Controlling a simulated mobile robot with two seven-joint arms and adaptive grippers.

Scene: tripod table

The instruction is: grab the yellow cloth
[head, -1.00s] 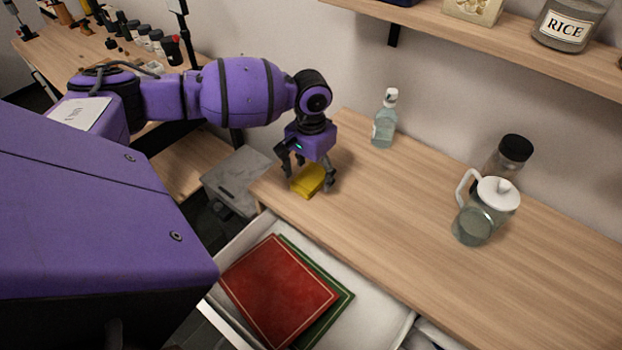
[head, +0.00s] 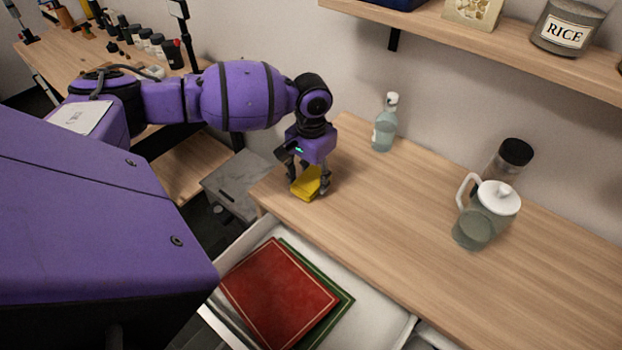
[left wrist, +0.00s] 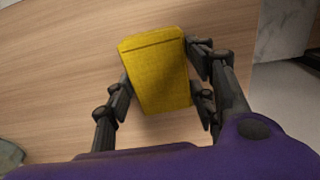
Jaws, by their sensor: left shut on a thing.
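The yellow cloth (head: 306,184) is a folded block at the left end of the wooden counter (head: 420,210). My left gripper (head: 308,186) points down over it and is shut on it, with fingers on both sides. In the left wrist view the cloth (left wrist: 157,75) sits between the dark fingers (left wrist: 160,92) over the wood surface. I cannot tell whether it is lifted off the counter. My right gripper is in neither view.
A clear bottle (head: 384,124) stands behind the gripper. A glass pitcher with white lid (head: 482,222) and a dark-lidded jar (head: 511,158) stand to the right. Below is an open white drawer (head: 374,323) with a red book (head: 278,292) and a green one. A shelf (head: 540,55) hangs above.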

